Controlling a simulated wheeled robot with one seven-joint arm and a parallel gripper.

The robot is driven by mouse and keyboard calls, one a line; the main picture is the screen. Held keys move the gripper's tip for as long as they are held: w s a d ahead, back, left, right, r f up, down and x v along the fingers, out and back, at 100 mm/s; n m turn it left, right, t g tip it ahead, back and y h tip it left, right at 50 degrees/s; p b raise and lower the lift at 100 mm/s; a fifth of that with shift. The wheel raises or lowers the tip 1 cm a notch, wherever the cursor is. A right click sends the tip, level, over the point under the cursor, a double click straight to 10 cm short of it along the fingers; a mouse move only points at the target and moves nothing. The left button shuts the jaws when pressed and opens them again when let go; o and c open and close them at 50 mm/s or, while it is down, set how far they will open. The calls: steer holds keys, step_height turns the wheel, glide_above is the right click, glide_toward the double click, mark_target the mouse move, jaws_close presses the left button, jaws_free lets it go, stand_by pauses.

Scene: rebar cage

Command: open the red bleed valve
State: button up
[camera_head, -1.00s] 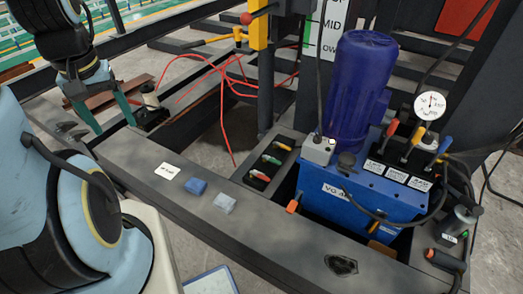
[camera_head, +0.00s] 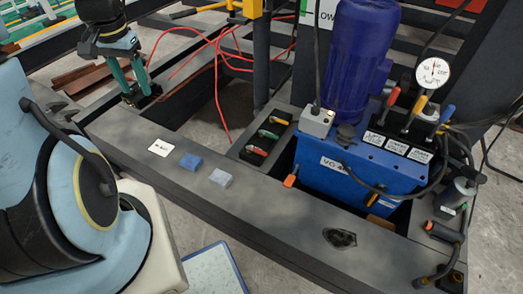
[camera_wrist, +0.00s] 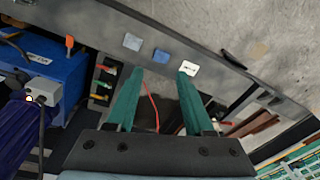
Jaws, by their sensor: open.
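A red-handled valve (camera_head: 257,150) is the nearest of three small levers in a black recess on the dark frame, beside a green one (camera_head: 268,134) and a yellow one (camera_head: 280,120). The red valve also shows in the wrist view (camera_wrist: 107,69), left of my fingers. A larger red lever (camera_head: 447,113) is on top of the blue hydraulic unit. My gripper (camera_head: 142,92) has its two green fingers apart, with nothing seen between them. It is left of and apart from the red valve. In the wrist view the fingers (camera_wrist: 160,74) point toward the frame beam.
The blue unit (camera_head: 330,180) with its purple motor (camera_head: 360,60) stands right of the valves. A white card (camera_head: 160,148), a blue block (camera_head: 190,161) and a grey block (camera_head: 221,177) lie on the beam. Red hoses (camera_head: 216,85) hang behind the valves. An orange lever (camera_head: 290,181) sticks out nearby.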

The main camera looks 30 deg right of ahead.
steer(key=w+d+f+m+b, duration=0.4)
steer(key=w+d+f+m, duration=0.15)
steer(key=d+f, duration=0.4)
steer(key=m+g+b, duration=0.1)
steer(key=m+b, duration=0.9)
steer(key=m, duration=0.7)
glide_above(260, 152)
step_height(260, 152, down, 28)
steer(key=r, duration=0.1)
step_height(260, 152, down, 11)
steer(key=shift+r+b, duration=0.15)
steer(key=shift+b, duration=0.35)
steer(key=shift+c, duration=0.4)
jaws_close()
